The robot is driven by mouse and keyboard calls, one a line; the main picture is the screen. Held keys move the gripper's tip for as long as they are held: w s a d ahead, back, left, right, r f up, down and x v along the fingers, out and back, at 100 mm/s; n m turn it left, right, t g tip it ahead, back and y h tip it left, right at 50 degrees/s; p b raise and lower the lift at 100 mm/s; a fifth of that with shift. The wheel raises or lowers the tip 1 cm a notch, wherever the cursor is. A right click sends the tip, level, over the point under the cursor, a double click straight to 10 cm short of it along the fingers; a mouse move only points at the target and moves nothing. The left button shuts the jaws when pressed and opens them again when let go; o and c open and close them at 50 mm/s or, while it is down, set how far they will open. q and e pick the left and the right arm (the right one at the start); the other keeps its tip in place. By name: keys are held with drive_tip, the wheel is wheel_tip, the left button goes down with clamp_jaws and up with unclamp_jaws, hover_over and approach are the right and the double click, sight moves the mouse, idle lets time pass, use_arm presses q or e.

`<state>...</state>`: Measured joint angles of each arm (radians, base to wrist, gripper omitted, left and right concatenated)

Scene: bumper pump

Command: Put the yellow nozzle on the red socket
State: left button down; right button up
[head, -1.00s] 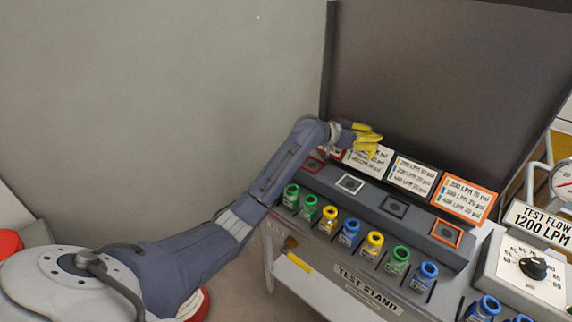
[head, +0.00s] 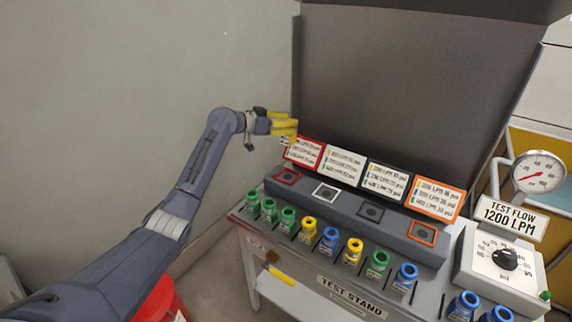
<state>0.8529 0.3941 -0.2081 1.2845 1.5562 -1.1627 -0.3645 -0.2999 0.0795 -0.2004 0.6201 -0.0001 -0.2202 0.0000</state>
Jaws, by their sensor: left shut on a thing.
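The red socket (head: 287,176) is a red-outlined square with a dark centre at the left end of the grey ledge. My left gripper (head: 287,131) is up and behind it, beside the red-framed sign, apart from the socket. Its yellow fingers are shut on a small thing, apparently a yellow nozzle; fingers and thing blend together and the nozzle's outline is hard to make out. Two other yellow nozzles stand in the front row, one left (head: 308,228) and one further right (head: 353,250). My right gripper is not in view.
The red-framed sign (head: 304,153) stands close by the gripper. White (head: 325,192), black (head: 371,211) and orange (head: 422,233) sockets follow along the ledge. Green and blue nozzles fill the front row. A tall dark panel (head: 415,90) rises behind. Space above the ledge is free.

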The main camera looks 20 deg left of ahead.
use_arm(q)
wheel_tip(320, 180, down, 15)
drive_tip(key=shift+f, duration=0.15)
idle(0.5)
drive_tip(key=shift+f, duration=0.1)
drive_tip(key=c, duration=1)
unclamp_jaws()
drive_tip(key=shift+f, duration=0.1)
drive_tip(key=v, duration=1.2)
drive_tip(key=shift+r, duration=0.2)
